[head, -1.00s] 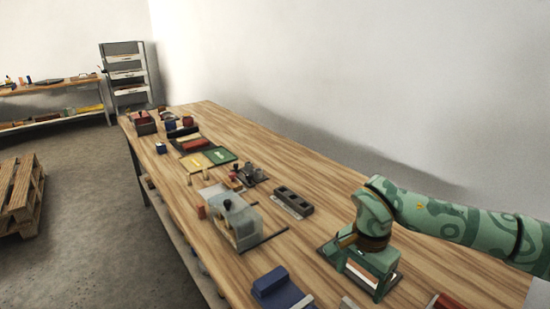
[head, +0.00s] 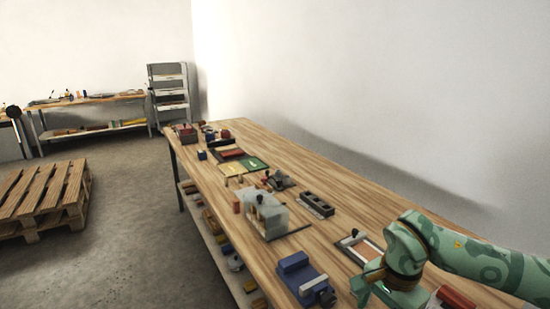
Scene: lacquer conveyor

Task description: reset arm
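My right arm, green and patterned, comes in from the right edge in the head view. Its gripper (head: 378,292) hangs low over the near part of the wooden workbench (head: 330,178), just in front of a framed fixture (head: 352,258) with a pale bar. I see nothing held in it, but the angle and the bottom edge of the view hide whether its fingers are apart. My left arm and gripper are not in view.
A blue block fixture (head: 300,278) lies left of the gripper, a red piece (head: 455,298) right of it. A translucent box (head: 265,215), a dark slotted block (head: 316,204) and green and yellow trays (head: 245,167) stand farther along. A pallet (head: 45,198) lies on open floor.

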